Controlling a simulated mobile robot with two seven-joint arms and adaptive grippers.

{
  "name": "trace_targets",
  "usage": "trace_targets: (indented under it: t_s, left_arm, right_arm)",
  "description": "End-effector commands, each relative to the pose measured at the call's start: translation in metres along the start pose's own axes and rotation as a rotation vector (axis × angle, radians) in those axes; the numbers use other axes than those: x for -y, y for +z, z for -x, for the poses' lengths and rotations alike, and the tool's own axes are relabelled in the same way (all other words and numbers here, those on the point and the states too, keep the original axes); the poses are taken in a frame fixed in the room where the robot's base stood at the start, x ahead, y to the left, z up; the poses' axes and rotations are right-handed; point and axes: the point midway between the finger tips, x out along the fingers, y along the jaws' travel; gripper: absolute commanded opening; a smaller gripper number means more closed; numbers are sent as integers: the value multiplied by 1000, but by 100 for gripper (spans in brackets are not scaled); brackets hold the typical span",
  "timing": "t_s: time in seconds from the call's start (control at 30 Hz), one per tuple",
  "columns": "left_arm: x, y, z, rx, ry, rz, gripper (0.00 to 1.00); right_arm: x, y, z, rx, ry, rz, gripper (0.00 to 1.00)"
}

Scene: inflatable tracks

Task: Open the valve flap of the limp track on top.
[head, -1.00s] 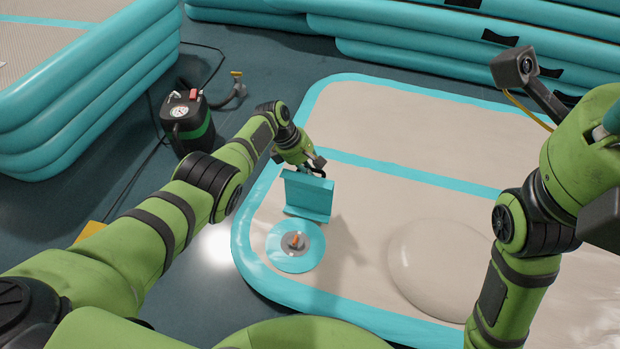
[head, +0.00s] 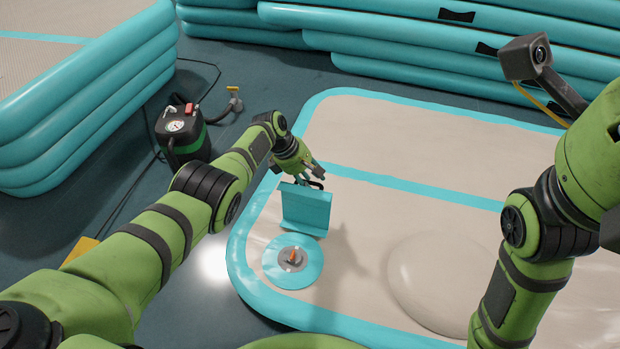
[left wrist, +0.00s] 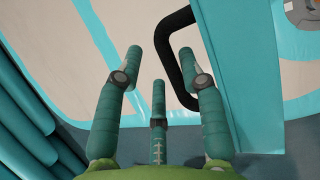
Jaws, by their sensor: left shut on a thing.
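The limp track (head: 430,140) lies flat, beige with a teal border, and its near part sags and bulges. The teal valve flap (head: 306,208) stands raised at its near left corner, beside the round teal valve patch (head: 272,262). The grey valve (head: 291,258) with an orange middle is uncovered. My left gripper (head: 308,180) is at the flap's upper edge, shut on its black loop handle (left wrist: 168,58). In the left wrist view the flap (left wrist: 240,75) is right of my fingers (left wrist: 160,75). My right arm shows at the right, its gripper out of view.
A black and green pump (head: 183,130) with a gauge and hose stands on the floor at the left. Stacked teal inflatable tracks (head: 90,90) stand at the left, and others (head: 420,50) along the back. Dark floor lies between them.

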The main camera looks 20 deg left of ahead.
Motion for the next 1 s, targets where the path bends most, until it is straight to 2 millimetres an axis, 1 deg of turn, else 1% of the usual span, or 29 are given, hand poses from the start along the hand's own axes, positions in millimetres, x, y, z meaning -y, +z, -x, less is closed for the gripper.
trace_targets:
  t_s: [0.03, 0.17, 0.27, 0.47, 0.53, 0.67, 0.9, 1.0]
  left_arm:
    - [8, -4, -8, -7, -12, 6, 30]
    - [8, -5, -7, -8, -12, 7, 30]
    - [7, -5, -3, -8, -10, 8, 30]
    - [5, -5, 14, -8, -6, 5, 30]
    - [4, -6, 22, -11, -2, 4, 30]
    - [2, -3, 45, -8, 3, 1, 30]
    - [0, 0, 93, -5, 7, -1, 30]
    - [-1, 1, 108, -3, 6, -2, 30]
  right_arm:
    - [0, 0, 1, 0, 0, 0, 40]
    - [0, 0, 2, 2, 1, 1, 40]
    - [0, 0, 2, 2, 0, 0, 40]
    - [0, 0, 1, 2, 0, 0, 40]
    - [0, 0, 1, 1, 0, 0, 40]
    - [0, 0, 0, 1, 0, 0, 40]
    - [0, 0, 0, 1, 0, 0, 40]
    - [0, 0, 0, 1, 0, 0, 40]
